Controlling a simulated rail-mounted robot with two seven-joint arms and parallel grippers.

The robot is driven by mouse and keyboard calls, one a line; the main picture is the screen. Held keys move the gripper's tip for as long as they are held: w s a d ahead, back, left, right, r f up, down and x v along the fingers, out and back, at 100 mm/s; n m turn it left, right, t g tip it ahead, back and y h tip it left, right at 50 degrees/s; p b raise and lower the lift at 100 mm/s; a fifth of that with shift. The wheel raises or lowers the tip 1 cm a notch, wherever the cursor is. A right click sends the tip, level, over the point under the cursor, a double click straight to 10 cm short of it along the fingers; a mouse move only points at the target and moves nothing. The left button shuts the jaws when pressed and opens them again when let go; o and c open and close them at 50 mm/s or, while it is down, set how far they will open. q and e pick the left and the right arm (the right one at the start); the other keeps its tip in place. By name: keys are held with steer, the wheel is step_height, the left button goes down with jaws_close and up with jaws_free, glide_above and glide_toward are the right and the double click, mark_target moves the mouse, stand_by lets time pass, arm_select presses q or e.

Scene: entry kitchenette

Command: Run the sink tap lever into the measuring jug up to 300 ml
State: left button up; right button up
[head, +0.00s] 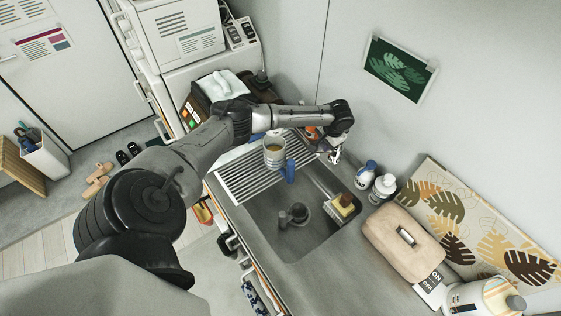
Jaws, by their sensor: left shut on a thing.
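The measuring jug appears to be the pale, open-topped vessel (274,157) on the drainer at the sink's far left corner. A blue part (289,171), perhaps its handle, shows beside it. Its inside looks brownish; the level and scale marks are too small to read. My left arm reaches across above the drainer. My left gripper (335,156) is at the wall side behind the sink, to the right of the jug and apart from it. It is shut on what seems to be the tap lever, mostly hidden by the gripper. My right gripper is out of view.
The sink basin (268,212) holds a dark round fitting (298,212). A yellow sponge (344,202) sits at its right edge. The ribbed drainer (240,178) has bare room left of the jug.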

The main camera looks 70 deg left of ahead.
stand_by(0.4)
arm_select(q)
steer(key=shift+w+d+n+p, duration=0.25)
steer(key=shift+d+n+p, duration=0.25)
steer(key=shift+n+p, duration=0.35)
stand_by(0.3)
steer(key=shift+s+a+m+p, duration=0.15)
steer(key=shift+a+m+p, duration=0.2)
steer(key=shift+m, duration=0.2)
steer(key=shift+a+m, duration=0.15)
steer(key=shift+m, duration=0.15)
